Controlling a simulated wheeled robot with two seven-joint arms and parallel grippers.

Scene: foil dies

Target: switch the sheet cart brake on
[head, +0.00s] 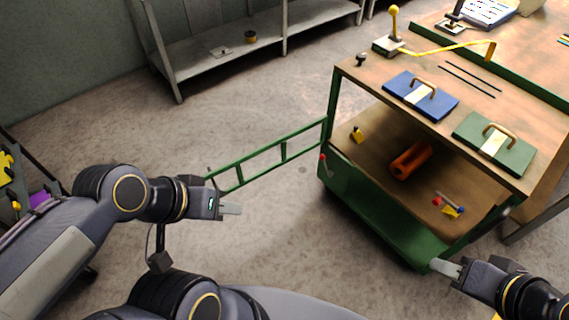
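The green sheet cart (372,205) with wooden decks stands at the right in the head view. A small red knob (322,157) shows at its left front post; I cannot tell for sure whether it is the brake or how it is set. My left gripper (232,209) is in the air left of the cart, apart from it, with nothing seen in it. My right gripper (446,267) is beside the cart's lower right front corner; I cannot tell whether it touches. The finger gaps are too small to judge. The cart's wheels are hidden.
A green ladder-like rail (262,158) reaches left from the cart. Blue (402,98) and green (473,140) handled plates lie on top. An orange roll (408,163) and a red-tipped tool (450,201) lie on the lower deck. A grey shelf (215,62) stands behind. Open floor lies left.

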